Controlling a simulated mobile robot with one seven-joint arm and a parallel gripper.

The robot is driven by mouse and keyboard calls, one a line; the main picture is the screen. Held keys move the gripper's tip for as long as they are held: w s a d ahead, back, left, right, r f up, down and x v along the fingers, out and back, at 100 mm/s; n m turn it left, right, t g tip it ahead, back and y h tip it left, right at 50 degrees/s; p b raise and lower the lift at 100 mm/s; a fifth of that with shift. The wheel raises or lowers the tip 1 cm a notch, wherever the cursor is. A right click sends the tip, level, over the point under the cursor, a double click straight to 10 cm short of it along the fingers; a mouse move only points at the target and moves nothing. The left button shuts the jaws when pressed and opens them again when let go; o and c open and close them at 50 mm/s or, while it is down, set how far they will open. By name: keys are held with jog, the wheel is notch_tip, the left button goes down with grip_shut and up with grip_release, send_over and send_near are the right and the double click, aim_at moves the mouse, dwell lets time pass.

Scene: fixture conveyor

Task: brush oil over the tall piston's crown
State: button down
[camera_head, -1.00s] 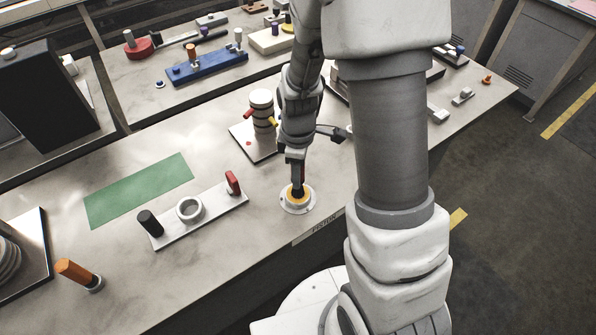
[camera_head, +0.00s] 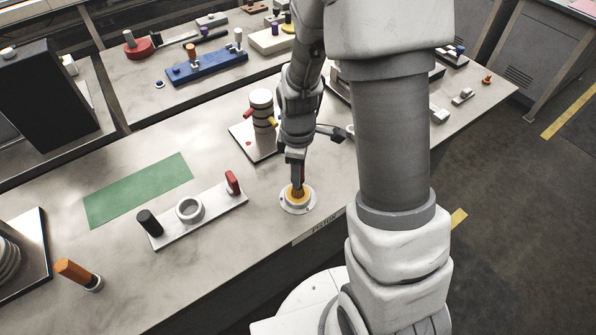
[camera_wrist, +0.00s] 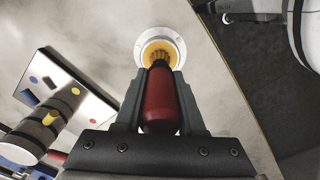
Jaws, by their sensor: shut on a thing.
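My gripper (camera_head: 295,155) is shut on the red handle of a brush, pointing down over the oil dish. In the wrist view the fingers (camera_wrist: 160,78) close on both sides of the brush handle (camera_wrist: 159,105). The amber bristles are at or in the white round oil dish (camera_head: 299,206), which also shows in the wrist view (camera_wrist: 178,48); exact contact is unclear. The apparent tall piston (camera_head: 262,100), pale with dark bands, stands upright on a plate behind and left of my gripper. It shows at the left in the wrist view (camera_wrist: 30,142).
The piston's plate (camera_head: 240,131) has coloured spots and red and yellow pegs beside it. A pale fixture bar (camera_head: 215,207) with a ring, black knob and red tab lies left of the dish. A green mat (camera_head: 138,190) lies farther left. The bench's front edge is close to the dish.

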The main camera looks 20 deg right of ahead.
jog(key=shift+s, duration=0.1)
jog(key=shift+r+p, duration=2.6)
jog(key=shift+r, duration=0.95)
jog(key=shift+f, duration=0.1)
jog(key=w+m, duration=0.1)
jog(key=m, duration=0.3)
jog(key=w+m, duration=0.2)
jog(key=m, duration=0.2)
jog(key=w+f+m, duration=0.1)
jog(key=w+m, duration=0.1)
jog(key=m, duration=0.2)
jog(key=shift+w+m, duration=0.15)
jog(key=shift+m, duration=0.15)
